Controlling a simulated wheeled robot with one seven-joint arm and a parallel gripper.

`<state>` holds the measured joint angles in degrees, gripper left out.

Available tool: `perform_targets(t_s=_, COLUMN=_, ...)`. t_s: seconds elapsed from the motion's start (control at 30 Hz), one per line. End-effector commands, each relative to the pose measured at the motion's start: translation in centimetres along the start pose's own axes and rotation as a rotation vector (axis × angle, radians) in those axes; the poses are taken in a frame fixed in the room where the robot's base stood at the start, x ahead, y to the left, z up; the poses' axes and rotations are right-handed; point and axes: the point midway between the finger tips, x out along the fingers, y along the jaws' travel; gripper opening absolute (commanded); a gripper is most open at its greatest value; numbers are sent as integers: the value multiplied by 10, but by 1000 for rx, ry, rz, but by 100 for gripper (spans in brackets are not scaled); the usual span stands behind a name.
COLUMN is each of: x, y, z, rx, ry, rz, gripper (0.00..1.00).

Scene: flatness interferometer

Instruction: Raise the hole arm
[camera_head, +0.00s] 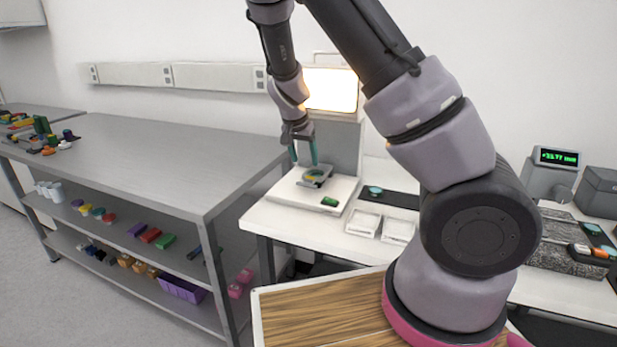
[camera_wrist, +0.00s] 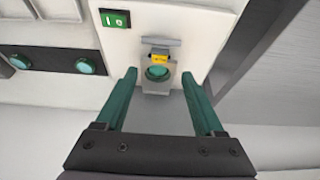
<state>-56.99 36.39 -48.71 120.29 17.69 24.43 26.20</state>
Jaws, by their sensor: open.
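The flatness interferometer is a white instrument with a pale flat base (camera_head: 297,190) on the white bench and a lit screen (camera_head: 330,88) above. On its base is a small grey stage (camera_head: 317,175) with a round teal part (camera_wrist: 157,72) and a yellow label (camera_wrist: 160,57). A grey bar (camera_wrist: 161,41) lies across the stage's far side in the wrist view; I cannot tell for certain whether it is the hole arm. My gripper (camera_wrist: 160,85) is open and empty, its two green fingers on either side of the stage in the wrist view. It points down above the stage in the head view (camera_head: 305,160).
A green switch (camera_wrist: 115,18) sits on the instrument's base. Two white trays (camera_head: 380,225) and a dark panel with teal round parts (camera_head: 388,196) lie to the right. A grey shelved workbench (camera_head: 150,150) stands at left. A gauge reading in mm (camera_head: 558,157) is at far right.

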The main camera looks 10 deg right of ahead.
Motion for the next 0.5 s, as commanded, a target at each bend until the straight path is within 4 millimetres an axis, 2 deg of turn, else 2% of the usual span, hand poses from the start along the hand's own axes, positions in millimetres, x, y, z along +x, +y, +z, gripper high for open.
perform_targets(t_s=0.1, x=25, y=2, z=0, rx=3, ry=-2, rz=5, gripper=70)
perform_targets(t_s=0.3, x=61, y=2, z=0, rx=3, ry=-2, rz=3, gripper=70)
perform_targets(t_s=0.5, x=82, y=1, z=0, rx=1, ry=-3, rz=1, gripper=70)
